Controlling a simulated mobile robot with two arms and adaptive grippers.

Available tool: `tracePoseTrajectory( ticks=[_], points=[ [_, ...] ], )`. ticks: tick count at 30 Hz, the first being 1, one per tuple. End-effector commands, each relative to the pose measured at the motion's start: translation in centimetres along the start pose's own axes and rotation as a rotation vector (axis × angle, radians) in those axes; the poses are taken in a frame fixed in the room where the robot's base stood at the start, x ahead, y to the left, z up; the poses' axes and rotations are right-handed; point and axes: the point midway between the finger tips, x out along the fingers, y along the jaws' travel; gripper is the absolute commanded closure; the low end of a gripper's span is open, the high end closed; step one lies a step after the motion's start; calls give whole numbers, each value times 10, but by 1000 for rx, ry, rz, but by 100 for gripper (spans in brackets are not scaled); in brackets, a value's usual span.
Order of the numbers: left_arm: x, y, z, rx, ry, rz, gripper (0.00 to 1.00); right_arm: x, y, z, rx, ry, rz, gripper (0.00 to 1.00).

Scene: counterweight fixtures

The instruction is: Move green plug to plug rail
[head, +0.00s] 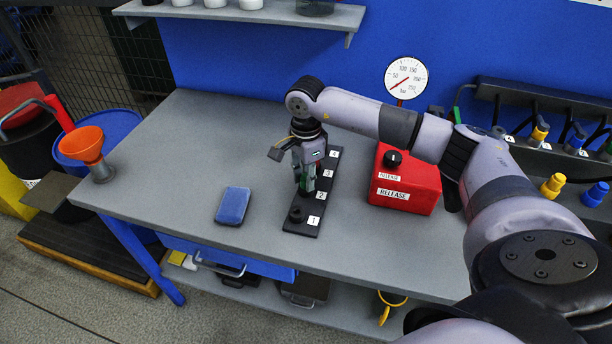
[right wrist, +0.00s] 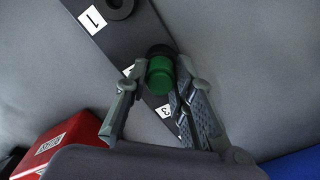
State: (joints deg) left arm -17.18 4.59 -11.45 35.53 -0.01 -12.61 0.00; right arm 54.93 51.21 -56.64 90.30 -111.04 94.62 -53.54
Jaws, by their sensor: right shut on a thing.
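The green plug (right wrist: 160,74) sits between the fingers of my right gripper (right wrist: 158,92), which is shut on it. In the head view my right gripper (head: 306,183) points down over a black strip (head: 300,230) with labels 1 to 4, near label 2. The fingers mostly hide the plug there. A dark round part shows behind the plug in the right wrist view; I cannot tell whether the plug is seated or lifted. A black rail (head: 545,95) with cables and yellow and blue plugs is at the back right; I cannot tell which is the plug rail. My left gripper is out of view.
A red RELEASE box (head: 408,188) stands right of the strip, with a pressure gauge (head: 406,77) behind. A blue pad (head: 233,205) lies to its left. An orange funnel (head: 82,144) stands at the table's left edge. Loose yellow (head: 552,186) and blue (head: 597,194) plugs stand at right.

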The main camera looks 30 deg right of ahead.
Motion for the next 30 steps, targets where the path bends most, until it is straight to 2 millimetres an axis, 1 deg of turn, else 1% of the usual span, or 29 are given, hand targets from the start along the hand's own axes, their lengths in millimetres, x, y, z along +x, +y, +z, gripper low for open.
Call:
tracePoseTrajectory(
  ticks=[2, 14, 21, 30],
  points=[
    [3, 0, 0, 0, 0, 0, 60, 3, 0, 0, 0, 0, 0, 100],
    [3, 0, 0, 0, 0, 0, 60, 3, 0, 0, 0, 0, -1, 100],
    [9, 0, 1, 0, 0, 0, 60, 7, 0, 0, 0, 0, -1, 100],
    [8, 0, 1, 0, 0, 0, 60, 8, 1, 0, 0, 0, 2, 100]
  ],
)
